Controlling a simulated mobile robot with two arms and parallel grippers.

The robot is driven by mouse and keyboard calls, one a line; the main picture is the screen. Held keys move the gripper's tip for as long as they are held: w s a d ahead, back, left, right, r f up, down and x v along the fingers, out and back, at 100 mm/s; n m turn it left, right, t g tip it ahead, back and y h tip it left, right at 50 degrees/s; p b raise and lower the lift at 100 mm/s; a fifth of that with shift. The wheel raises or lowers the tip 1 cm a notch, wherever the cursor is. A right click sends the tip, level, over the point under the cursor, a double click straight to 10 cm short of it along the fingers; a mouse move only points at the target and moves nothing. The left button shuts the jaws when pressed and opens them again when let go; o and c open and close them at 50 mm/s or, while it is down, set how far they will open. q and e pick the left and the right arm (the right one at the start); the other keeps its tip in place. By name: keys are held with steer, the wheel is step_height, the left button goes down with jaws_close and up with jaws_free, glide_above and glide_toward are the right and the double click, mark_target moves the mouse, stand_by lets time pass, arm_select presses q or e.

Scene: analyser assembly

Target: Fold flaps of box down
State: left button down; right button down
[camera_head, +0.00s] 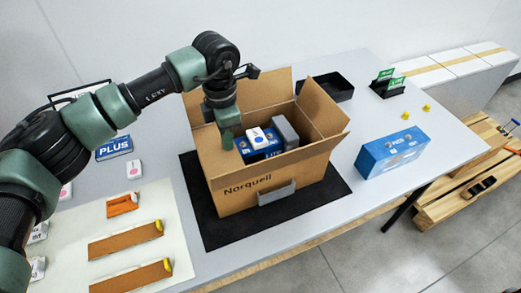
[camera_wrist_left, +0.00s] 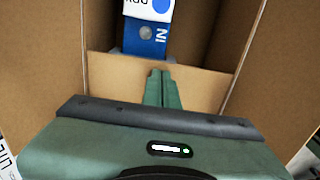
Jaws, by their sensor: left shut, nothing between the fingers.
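The open cardboard box (camera_head: 238,200), printed "Norquell", stands mid-table. Its back flap (camera_head: 264,90) stands up and its right flap (camera_head: 321,108) is raised, leaning outward. The other flaps are partly hidden by my arm. Inside are a blue pack (camera_head: 270,150), a small white box (camera_head: 257,138) and a grey block (camera_head: 286,131). My left gripper (camera_head: 227,143) points down at the left part of the box opening. In the left wrist view its shut, empty fingers (camera_wrist_left: 162,86) are in front of a cardboard panel (camera_wrist_left: 205,86); contact is unclear. My right gripper is not visible.
The box stands on a black mat (camera_head: 325,193). A blue package (camera_head: 393,152) lies to its right, and a black tray (camera_head: 328,86) and green cards (camera_head: 389,79) lie behind. A pale mat (camera_head: 105,225) with brown strips (camera_head: 125,239) is at left. The front right tabletop is clear.

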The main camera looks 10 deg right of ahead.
arm_select(q)
steer(key=shift+r, duration=0.1)
step_height(320, 180, up, 7)
steer(key=p, duration=0.3)
steer(key=shift+r, duration=0.2)
